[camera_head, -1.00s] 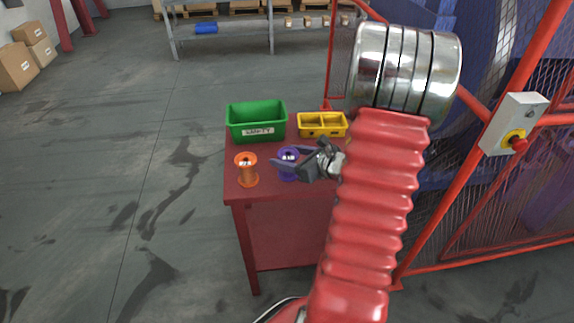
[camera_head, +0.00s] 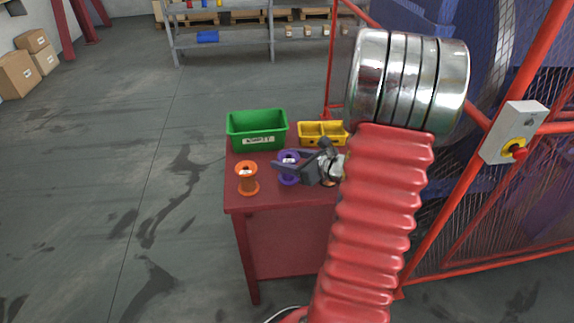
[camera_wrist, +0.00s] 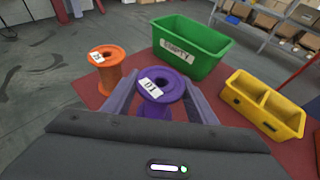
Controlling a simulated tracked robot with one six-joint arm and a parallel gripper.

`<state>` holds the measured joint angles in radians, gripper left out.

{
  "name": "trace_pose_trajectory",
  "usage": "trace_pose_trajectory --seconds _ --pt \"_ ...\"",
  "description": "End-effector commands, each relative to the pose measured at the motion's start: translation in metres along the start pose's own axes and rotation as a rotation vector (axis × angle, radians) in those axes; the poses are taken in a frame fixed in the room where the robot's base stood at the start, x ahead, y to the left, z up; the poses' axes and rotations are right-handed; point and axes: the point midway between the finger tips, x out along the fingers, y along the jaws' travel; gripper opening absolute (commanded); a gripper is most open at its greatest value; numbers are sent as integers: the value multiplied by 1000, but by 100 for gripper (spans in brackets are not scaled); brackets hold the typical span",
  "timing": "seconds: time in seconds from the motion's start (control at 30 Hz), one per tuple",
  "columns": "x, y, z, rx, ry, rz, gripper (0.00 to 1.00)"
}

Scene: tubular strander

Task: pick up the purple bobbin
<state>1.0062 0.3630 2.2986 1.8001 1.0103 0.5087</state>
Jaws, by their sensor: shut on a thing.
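The purple bobbin (camera_head: 289,158) stands upright on the red table (camera_head: 285,196). In the wrist view the purple bobbin (camera_wrist: 160,90) shows a white label on its top flange and sits between my two fingers. My gripper (camera_head: 284,166) reaches in from the right and is shut on the bobbin's middle; its fingers also show in the wrist view (camera_wrist: 158,98). The lower part of the bobbin is partly hidden by the fingers and the gripper body. I cannot tell whether its base is clear of the table.
An orange bobbin (camera_head: 247,178) stands close to the left. A green labelled bin (camera_head: 258,143) and a yellow divided tray (camera_head: 322,140) stand behind. A red-framed guard with a stop-button box (camera_head: 513,132) is at right. Floor at left is clear.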

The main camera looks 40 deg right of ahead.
Motion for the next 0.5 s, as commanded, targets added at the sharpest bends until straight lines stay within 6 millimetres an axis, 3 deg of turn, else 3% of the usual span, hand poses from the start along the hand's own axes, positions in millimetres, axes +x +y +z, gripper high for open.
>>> trace_pose_trajectory --seconds 0.3,0.5 --pt "-19 0 46 -5 -2 -1 30" --pt "-27 0 66 -3 -2 -1 30"
